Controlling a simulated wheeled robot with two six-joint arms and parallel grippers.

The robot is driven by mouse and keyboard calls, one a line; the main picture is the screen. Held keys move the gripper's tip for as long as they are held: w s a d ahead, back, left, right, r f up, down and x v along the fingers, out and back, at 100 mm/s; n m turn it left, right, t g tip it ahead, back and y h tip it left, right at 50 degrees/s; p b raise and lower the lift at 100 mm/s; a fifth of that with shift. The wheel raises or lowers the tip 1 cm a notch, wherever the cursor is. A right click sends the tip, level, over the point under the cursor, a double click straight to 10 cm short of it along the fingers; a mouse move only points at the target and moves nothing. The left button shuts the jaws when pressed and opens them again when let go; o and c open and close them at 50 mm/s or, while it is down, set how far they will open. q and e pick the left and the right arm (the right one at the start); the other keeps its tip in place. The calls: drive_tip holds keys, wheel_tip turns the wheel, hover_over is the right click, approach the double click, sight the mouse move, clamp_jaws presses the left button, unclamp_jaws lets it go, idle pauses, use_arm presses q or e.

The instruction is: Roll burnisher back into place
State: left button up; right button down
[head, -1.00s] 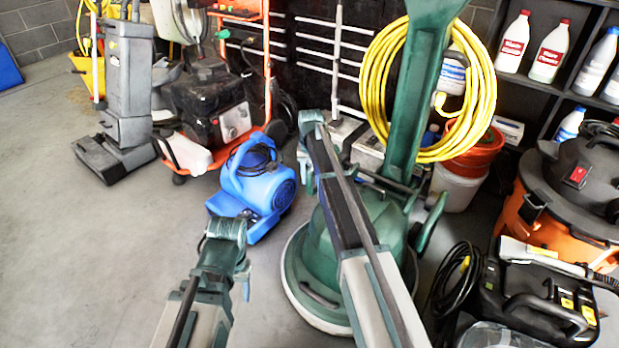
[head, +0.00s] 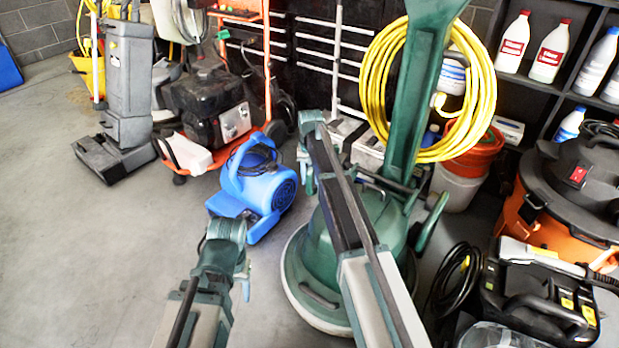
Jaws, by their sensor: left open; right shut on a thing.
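The burnisher (head: 342,258) is a green floor machine with a round pale-rimmed base flat on the floor, right of centre in the head view. Its green handle column (head: 409,100) rises past the top edge, with a coiled yellow cable (head: 375,85) hanging on it. My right arm crosses in front of the housing. My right gripper (head: 307,172) is at the housing's upper left and is shut on the burnisher; the exact contact is hard to see. My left gripper (head: 246,288) is open and empty, low and left of the burnisher, apart from it.
A blue blower (head: 262,190) stands left of the burnisher, with an orange-framed machine (head: 215,110) and a grey upright machine (head: 126,90) beyond. Red and white buckets (head: 458,187) stand behind right. An orange-black vacuum (head: 530,215) and black case (head: 530,300) crowd the right. Left floor is clear.

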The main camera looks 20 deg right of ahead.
drive_tip(key=shift+w+a, duration=0.3)
drive_tip(key=shift+a, duration=0.1)
drive_tip(key=w+d, duration=0.3)
drive_tip(key=d, duration=0.1)
drive_tip(key=shift+w+d, duration=0.25)
drive_tip(key=shift+w, duration=0.1)
drive_tip(key=c, duration=0.7)
unclamp_jaws()
drive_tip(key=shift+s, duration=0.1)
drive_tip(key=shift+o, duration=0.2)
drive_tip(key=shift+s, duration=0.3)
drive_tip(key=shift+r, duration=0.2)
wheel_tip(320, 180, up, 14)
drive_tip(key=p, duration=1.4)
drive_tip(key=shift+f, duration=0.25)
